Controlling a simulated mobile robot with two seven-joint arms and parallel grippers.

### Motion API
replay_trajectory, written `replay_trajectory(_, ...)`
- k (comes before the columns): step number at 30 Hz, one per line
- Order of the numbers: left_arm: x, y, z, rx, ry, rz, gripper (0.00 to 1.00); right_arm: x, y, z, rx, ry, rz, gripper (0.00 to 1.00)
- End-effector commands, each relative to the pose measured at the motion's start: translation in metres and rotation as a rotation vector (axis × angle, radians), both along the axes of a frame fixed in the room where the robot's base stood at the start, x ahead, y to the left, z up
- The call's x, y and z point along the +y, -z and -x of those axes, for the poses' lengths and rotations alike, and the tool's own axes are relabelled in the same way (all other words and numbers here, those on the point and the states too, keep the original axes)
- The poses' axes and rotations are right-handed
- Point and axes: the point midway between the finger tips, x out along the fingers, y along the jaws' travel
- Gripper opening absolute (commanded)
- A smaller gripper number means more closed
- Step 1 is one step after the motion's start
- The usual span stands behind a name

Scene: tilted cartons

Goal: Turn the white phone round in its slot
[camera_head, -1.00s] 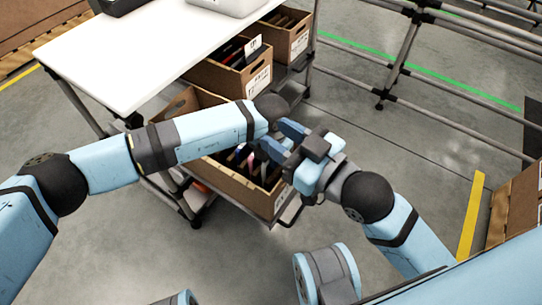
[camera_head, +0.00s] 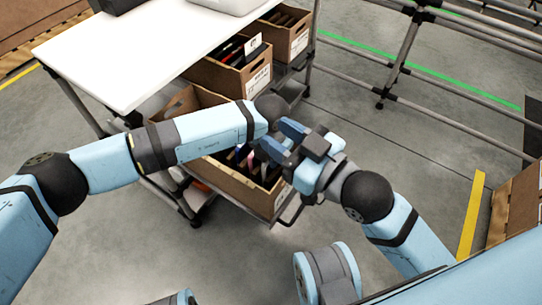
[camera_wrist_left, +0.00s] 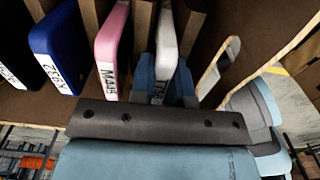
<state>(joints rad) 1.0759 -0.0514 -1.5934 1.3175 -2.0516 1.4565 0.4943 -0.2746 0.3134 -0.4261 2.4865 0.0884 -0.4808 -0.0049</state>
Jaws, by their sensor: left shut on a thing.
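The white phone (camera_wrist_left: 167,38) stands upright in a slot of the near carton (camera_head: 236,187), between brown dividers, with a printed label at its near end. My left gripper (camera_wrist_left: 166,82) is shut on it, one blue finger on each side. In the head view the left gripper is mostly hidden behind the arms and the carton's contents. My right gripper (camera_head: 281,141) is close by, above the carton's right end, its two blue fingers apart with nothing seen between them. Part of it also shows at the right of the left wrist view (camera_wrist_left: 252,108).
A pink phone (camera_wrist_left: 111,42) and a blue phone (camera_wrist_left: 60,48) stand left of the white one, with a black one (camera_wrist_left: 12,62) further left. The tilted carton sits below a white tabletop (camera_head: 130,62). Two more cartons (camera_head: 258,82) (camera_head: 299,45) stand behind it.

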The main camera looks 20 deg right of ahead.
Motion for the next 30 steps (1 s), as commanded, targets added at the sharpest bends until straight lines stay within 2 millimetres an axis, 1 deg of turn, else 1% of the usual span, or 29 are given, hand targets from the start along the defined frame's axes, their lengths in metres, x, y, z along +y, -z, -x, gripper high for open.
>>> replay_trajectory(1, 0.000, 0.000, 0.000, 0.000, 0.000, 0.000, 0.00, 0.000, 0.000, 0.000, 0.000, 0.000, 0.000, 0.36)
replay_trajectory(2, 0.000, 0.000, 0.000, 0.000, 0.000, 0.000, 0.23, 0.000, 0.000, 0.000, 0.000, 0.000, 0.000, 0.36)
replay_trajectory(3, 0.000, 0.000, 0.000, 0.000, 0.000, 0.000, 0.32, 0.000, 0.000, 0.000, 0.000, 0.000, 0.000, 0.36)
replay_trajectory(5, 0.000, 0.000, 0.000, 0.000, 0.000, 0.000, 0.46, 0.000, 0.000, 0.000, 0.000, 0.000, 0.000, 0.36)
replay_trajectory(16, 0.000, 0.000, 0.000, 0.000, 0.000, 0.000, 0.46, 0.000, 0.000, 0.000, -0.007, 0.003, 0.006, 0.36)
replay_trajectory(18, 0.000, -0.013, -0.001, -0.001, 0.000, 0.000, 0.46, 0.000, -0.009, -0.001, -0.011, -0.002, 0.007, 0.36)
replay_trajectory(20, 0.000, -0.024, -0.001, -0.002, 0.000, 0.001, 0.46, 0.000, -0.013, -0.001, 0.002, -0.005, -0.002, 0.36)
replay_trajectory(22, 0.000, -0.040, -0.001, -0.003, 0.001, 0.002, 0.46, 0.001, -0.016, 0.001, 0.030, -0.009, -0.022, 0.36)
replay_trajectory(27, 0.000, -0.082, -0.001, -0.003, 0.001, 0.002, 0.46, 0.007, -0.012, 0.011, 0.143, -0.011, -0.085, 0.36)
replay_trajectory(30, 0.000, -0.102, -0.001, -0.001, 0.000, 0.000, 0.46, 0.010, -0.009, 0.016, 0.200, -0.011, -0.120, 0.36)
